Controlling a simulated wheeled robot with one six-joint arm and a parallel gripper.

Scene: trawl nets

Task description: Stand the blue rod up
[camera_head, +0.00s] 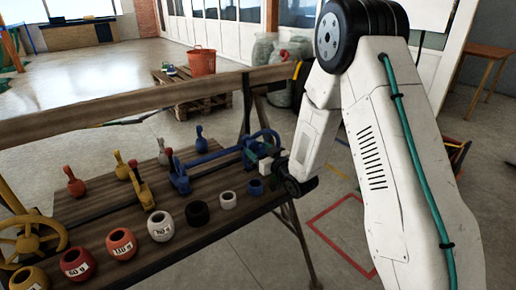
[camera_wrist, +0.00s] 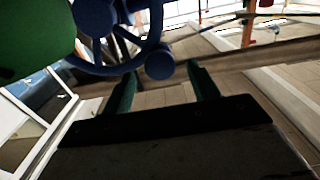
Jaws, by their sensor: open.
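The blue rod (camera_head: 215,156) lies nearly flat on the wooden bench, slanting from a blue bracket (camera_head: 180,178) on the left towards a blue handwheel (camera_head: 262,145) on the right. My gripper (camera_head: 268,165) is at the bench's right end, close to the handwheel; its fingers are partly hidden in the head view. In the wrist view its two green fingers (camera_wrist: 164,88) stand apart with nothing between the tips. A round blue end (camera_wrist: 158,62) shows just beyond them, beside the blue wheel ring (camera_wrist: 112,68); I cannot tell whether it belongs to the rod.
Several weights line the bench front, including a white one (camera_head: 160,226), a black one (camera_head: 197,213) and a small blue one (camera_head: 256,187). A red-and-yellow lever (camera_head: 141,186) stands left of the bracket. A wooden rail (camera_head: 130,103) runs behind. A green shape (camera_wrist: 35,40) fills the wrist view's upper left.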

